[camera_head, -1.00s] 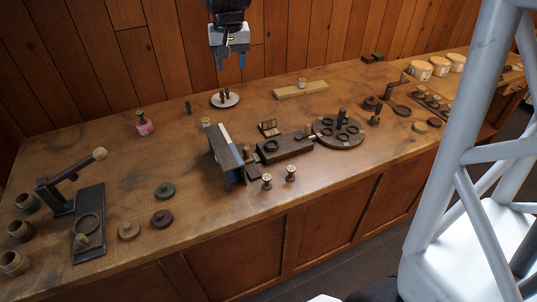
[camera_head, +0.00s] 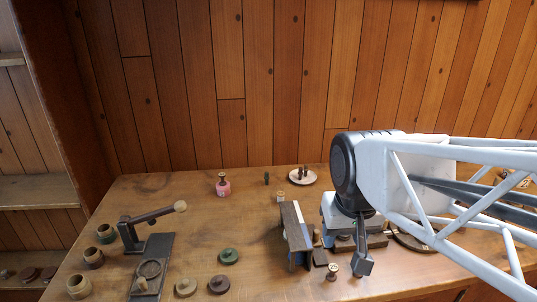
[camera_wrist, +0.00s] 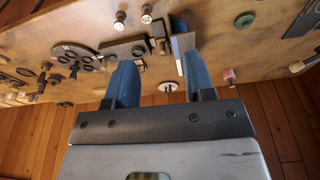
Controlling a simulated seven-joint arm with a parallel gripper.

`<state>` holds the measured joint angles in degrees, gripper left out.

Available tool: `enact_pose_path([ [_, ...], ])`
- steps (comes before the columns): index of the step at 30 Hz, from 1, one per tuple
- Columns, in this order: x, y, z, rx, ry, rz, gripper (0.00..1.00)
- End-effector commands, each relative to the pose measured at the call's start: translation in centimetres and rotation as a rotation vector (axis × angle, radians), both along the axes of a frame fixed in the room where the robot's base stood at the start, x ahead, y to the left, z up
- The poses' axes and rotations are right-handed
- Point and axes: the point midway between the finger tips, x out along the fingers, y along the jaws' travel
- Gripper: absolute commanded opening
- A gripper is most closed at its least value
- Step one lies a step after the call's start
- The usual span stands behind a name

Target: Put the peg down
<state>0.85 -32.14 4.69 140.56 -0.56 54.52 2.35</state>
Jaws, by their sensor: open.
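My gripper (camera_wrist: 160,62) shows in the wrist view as two blue fingers, wide apart, with nothing held between them. In the head view my arm comes in from the right and its end hangs over the bench near the slanted stand; the fingertips are not clear there. A small dark upright peg (camera_head: 267,178) stands on the bench towards the back. A pale round saucer (camera_head: 303,176) with small dark upright pieces is to its right, and also shows between the fingers in the wrist view (camera_wrist: 168,87). I cannot tell which piece is the task's peg.
The slanted stand (camera_head: 292,228) is left of my arm, with a small spool (camera_head: 332,271) in front. A pink bottle (camera_head: 223,185) stands further left. A lever press (camera_head: 150,262), several pots and discs fill the bench's left. My arm hides part of the right side.

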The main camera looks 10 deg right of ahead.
Motion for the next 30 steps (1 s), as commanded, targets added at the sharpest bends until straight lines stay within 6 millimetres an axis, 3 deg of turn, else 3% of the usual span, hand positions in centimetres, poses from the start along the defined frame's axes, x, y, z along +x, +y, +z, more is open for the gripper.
enact_pose_path([
  [3, -2.4, 0.1, -1.0, -0.003, -0.01, 0.016, 0.49],
  [9, -4.2, 0.2, -1.9, -0.006, -0.016, 0.03, 0.49],
  [30, -4.3, 0.3, -2.0, -0.006, -0.016, 0.03, 0.49],
])
